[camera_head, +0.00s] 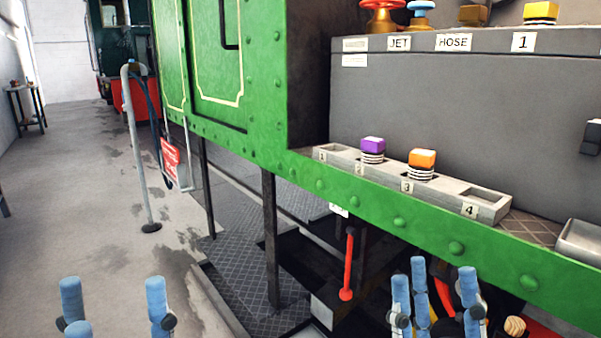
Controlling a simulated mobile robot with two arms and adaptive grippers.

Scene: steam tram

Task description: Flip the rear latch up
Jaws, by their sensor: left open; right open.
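No part in view is marked as the rear latch, so I cannot tell which it is. A dark fitting (591,138) sits on the grey box at the right edge, partly cut off. A red handle (347,265) hangs down below the green tram side (400,222). My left gripper (114,306) is open and empty at the lower left, over the floor in the picture. My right gripper (436,296) is open at the lower right, in front of the parts under the green side. Its fingers partly hide those parts.
A numbered rack (335,152) on the ledge holds a purple-topped piece (373,150) and an orange-topped piece (422,163). The grey box (450,110) bears labels and valves. A grey pole (140,150) stands at the left. The floor around it is largely clear.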

